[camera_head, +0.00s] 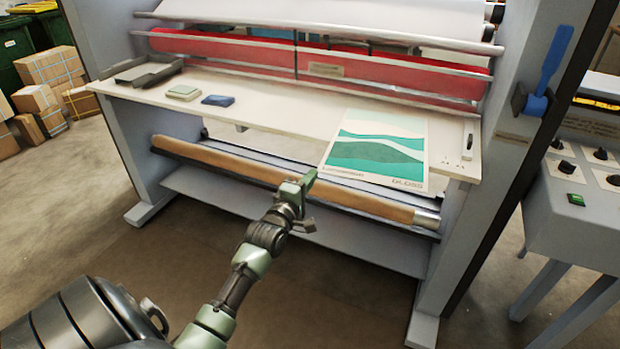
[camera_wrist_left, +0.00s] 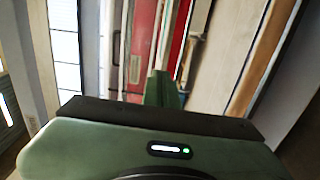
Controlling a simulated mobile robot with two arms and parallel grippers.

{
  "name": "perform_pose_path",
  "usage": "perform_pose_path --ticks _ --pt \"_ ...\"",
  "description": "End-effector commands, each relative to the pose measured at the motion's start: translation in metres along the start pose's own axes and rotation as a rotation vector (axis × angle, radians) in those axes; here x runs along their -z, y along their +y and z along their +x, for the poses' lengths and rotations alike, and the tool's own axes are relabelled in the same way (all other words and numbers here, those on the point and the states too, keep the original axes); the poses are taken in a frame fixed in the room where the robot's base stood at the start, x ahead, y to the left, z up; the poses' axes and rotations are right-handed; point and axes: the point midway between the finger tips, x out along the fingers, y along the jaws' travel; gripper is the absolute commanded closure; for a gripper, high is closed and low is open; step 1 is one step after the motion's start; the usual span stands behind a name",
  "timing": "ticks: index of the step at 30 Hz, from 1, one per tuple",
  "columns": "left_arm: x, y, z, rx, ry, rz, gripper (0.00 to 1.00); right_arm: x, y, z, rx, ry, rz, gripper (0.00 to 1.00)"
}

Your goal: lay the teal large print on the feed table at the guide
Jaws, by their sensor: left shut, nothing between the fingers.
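The teal large print (camera_head: 376,148) lies flat on the right part of the feed table (camera_head: 290,118), teal waves on a pale sheet with lettering along its near edge. Its near edge is at or slightly past the table's front edge. My left gripper (camera_head: 309,178) is shut and empty, just in front of the table and close to the print's near left corner. I cannot tell whether it touches the print. In the left wrist view the shut fingers (camera_wrist_left: 166,90) show with nothing between them. The right gripper is not in view.
A dark tray (camera_head: 143,73), a pale pad (camera_head: 184,92) and a blue block (camera_head: 218,100) sit on the table's left. Red rollers (camera_head: 390,72) run behind. A brown roll (camera_head: 290,180) lies below the table front. A control console (camera_head: 575,190) stands right.

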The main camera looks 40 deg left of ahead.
Motion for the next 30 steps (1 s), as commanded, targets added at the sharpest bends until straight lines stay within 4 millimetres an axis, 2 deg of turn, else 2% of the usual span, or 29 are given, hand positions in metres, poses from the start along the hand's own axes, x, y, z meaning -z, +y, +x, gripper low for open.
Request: perform_pose_path --ticks 13,17,30 --pt "-0.06 0.0 0.06 0.0 0.001 -0.004 1.0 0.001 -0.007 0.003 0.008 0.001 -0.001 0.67" --pt "-0.065 0.0 0.065 0.001 0.0 -0.001 1.0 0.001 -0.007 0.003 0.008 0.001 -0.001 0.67" --pt "-0.065 0.0 0.065 0.001 -0.001 0.0 1.0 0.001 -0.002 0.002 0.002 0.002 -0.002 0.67"
